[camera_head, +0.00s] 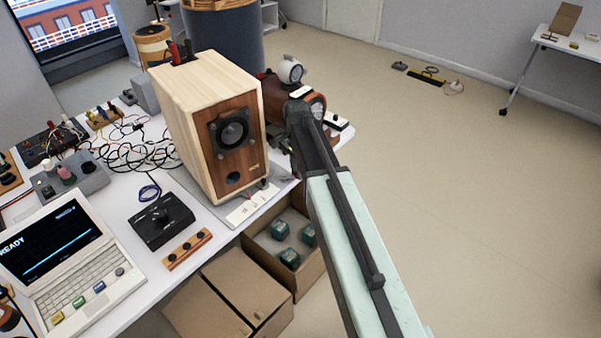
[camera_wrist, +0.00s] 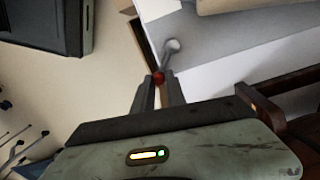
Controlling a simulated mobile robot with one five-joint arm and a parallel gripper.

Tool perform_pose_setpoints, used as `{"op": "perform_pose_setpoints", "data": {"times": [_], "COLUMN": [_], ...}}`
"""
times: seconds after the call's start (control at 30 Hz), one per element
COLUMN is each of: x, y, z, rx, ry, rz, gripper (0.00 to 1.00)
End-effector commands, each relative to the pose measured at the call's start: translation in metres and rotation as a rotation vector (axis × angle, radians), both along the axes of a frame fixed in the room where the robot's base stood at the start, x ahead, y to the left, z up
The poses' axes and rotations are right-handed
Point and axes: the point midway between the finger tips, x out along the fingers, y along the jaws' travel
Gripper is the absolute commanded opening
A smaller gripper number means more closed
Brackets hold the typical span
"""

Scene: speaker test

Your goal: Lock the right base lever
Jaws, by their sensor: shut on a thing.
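A speaker (camera_head: 213,125) with light wood sides and a darker front stands upright on a grey base plate (camera_head: 207,209) on the table. In the wrist view, a metal lever (camera_wrist: 172,46) lies over the edge of the grey base plate (camera_wrist: 225,38) and ends in a red knob (camera_wrist: 158,78). My gripper (camera_wrist: 158,84) is shut on this red knob, its dark fingers on either side. In the head view my arm reaches to the right of the speaker; my gripper and this lever cannot be made out there. Whether the lever is locked cannot be told.
The white table (camera_head: 128,205) holds a laptop (camera_head: 65,262), a black box (camera_head: 161,220) and tangled cables left of the speaker. An open cardboard box (camera_head: 308,268) with green blocks stands below the table edge. The floor to the right is mostly clear.

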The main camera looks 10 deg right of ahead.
Motion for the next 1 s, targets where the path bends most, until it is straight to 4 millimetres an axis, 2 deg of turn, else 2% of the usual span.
{"op": "perform_pose_setpoints", "data": {"times": [0.03,0.6,1.0], "x": [0.002,0.023,0.029], "y": [0.006,0.011,0.015], "z": [0.0,-0.001,-0.001], "rx": [0.012,0.013,0.012], "ry": [0.003,0.006,0.006], "rz": [0.049,0.557,0.748], "gripper": [0.0,0.0,0.0]}}
